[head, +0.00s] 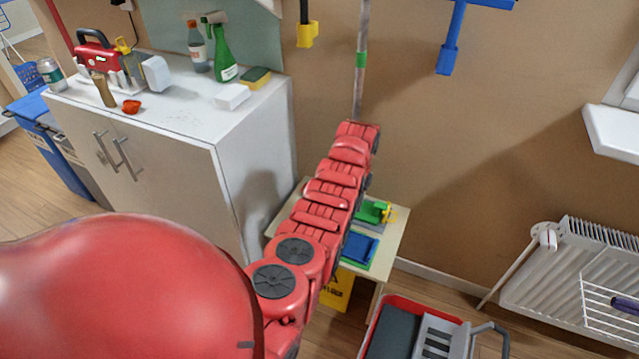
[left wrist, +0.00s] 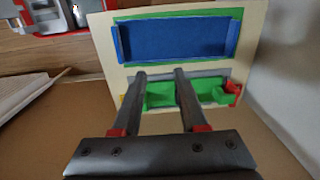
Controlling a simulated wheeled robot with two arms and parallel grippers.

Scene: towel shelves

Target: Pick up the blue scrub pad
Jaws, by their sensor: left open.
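The blue scrub pad (head: 360,247) lies on a green base on the small pale wooden table (head: 398,228), partly hidden by my red arm. In the left wrist view the blue scrub pad (left wrist: 172,39) is a wide flat rectangle with raised ends, bordered by green. My left gripper (left wrist: 161,74) is open and empty, its two dark fingers apart. Its fingertips overlap the green item in the picture, just short of the pad, and do not appear to touch it. In the head view the left gripper is hidden behind the end of my arm. My right gripper is not seen.
A green item with a yellow part (head: 375,211) sits beside the pad. A white cabinet (head: 190,100) with bottles and a sponge stands left. A red-rimmed cart (head: 405,305) stands in front of the table. A radiator (head: 570,270) and tan wall are right and behind.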

